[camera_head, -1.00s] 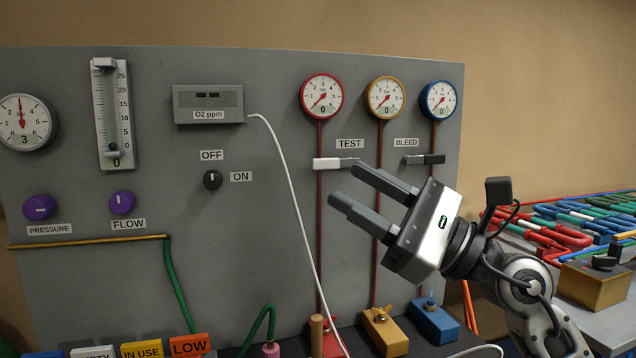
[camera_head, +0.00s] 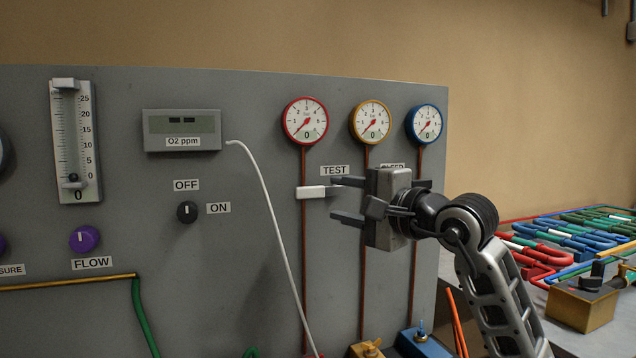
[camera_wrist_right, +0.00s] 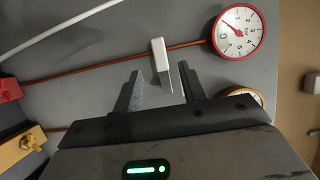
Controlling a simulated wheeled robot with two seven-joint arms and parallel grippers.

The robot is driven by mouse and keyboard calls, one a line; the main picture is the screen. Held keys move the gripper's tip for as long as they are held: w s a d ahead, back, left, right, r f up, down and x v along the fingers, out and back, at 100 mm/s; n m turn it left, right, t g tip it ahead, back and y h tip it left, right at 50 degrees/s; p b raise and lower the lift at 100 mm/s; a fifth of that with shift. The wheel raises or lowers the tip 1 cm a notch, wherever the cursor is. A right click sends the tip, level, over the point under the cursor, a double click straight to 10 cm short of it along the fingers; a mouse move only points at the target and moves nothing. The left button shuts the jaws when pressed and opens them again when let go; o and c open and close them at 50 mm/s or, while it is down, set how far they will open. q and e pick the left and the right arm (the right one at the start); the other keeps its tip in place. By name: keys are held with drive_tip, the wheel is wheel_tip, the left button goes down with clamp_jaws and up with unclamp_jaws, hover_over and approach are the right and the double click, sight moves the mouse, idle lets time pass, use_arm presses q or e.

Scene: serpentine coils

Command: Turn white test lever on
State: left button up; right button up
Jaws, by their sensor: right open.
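The white test lever (camera_head: 312,192) lies horizontally across the red gauge's pipe, left of and below the TEST label (camera_head: 335,171). Its grey end points right. In the right wrist view the white lever (camera_wrist_right: 160,55) lies just beyond the open fingers, its thin grey end reaching toward the gap between them. My right gripper (camera_head: 347,200) is open and empty, with its fingers pointing left at the lever's right end. It also shows in the right wrist view (camera_wrist_right: 157,90). Contact between finger and lever cannot be told. My left gripper is not in view.
The red gauge (camera_head: 305,121) above the lever reads near zero. Yellow (camera_head: 371,120) and blue (camera_head: 424,123) gauges stand to its right. A white hose (camera_head: 272,225) hangs left of the lever. My right gripper partly hides the BLEED label (camera_head: 392,167) and the bleed lever.

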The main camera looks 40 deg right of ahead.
sight(311, 193)
drive_tip(key=w, duration=0.2)
drive_tip(key=w+p, duration=0.1)
drive_tip(key=w, duration=0.1)
drive_tip(key=w+a, duration=0.1)
drive_tip(key=w, duration=0.1)
drive_tip(key=shift+w, duration=0.15)
drive_tip(key=shift+c, duration=0.3)
clamp_jaws()
